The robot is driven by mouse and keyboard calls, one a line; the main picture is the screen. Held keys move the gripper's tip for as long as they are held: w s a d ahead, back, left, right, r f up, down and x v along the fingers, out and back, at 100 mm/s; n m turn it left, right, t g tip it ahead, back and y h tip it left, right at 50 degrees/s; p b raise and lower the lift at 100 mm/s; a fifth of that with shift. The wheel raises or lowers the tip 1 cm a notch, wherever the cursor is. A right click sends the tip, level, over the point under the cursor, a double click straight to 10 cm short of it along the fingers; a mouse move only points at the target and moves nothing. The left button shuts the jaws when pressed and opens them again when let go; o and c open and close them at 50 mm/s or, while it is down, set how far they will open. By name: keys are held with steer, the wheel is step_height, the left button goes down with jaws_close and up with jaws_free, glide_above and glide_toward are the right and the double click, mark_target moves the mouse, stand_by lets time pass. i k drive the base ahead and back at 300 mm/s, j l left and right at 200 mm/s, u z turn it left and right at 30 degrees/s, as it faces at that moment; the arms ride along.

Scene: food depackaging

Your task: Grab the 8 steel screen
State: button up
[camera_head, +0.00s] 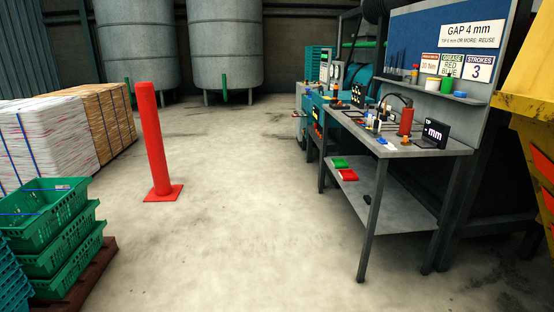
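A grey steel workbench (438,150) stands at the right with many small items on its top. I cannot tell a steel screen marked 8 among them at this distance. Dark and pale small pieces (372,122) lie on the left part of the top. A red cylinder (406,121) stands near the middle. A black display (434,134) reading "TIP" and "mm" stands at the right end. My gripper is not in view.
A red bollard (157,145) stands on the open concrete floor (240,200), which is clear up to the bench. Green crates (45,222) and wrapped pallets (50,138) are at the left. Yellow machinery (530,105) is at the right edge. The bench has a lower shelf (395,205).

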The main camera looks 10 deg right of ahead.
mark_target(393, 118)
steer(key=i+j, duration=0.1)
steer(key=i, duration=0.85)
steer(key=i+j+u, duration=0.1)
steer(key=i, duration=0.85)
steer(key=i+j+z, duration=0.15)
steer(key=i+z, duration=0.25)
steer(key=i+j+z, duration=0.45)
steer(key=i, duration=0.15)
steer(key=i+j+z, duration=0.8)
steer(key=i+j, duration=0.05)
steer(key=j, duration=0.1)
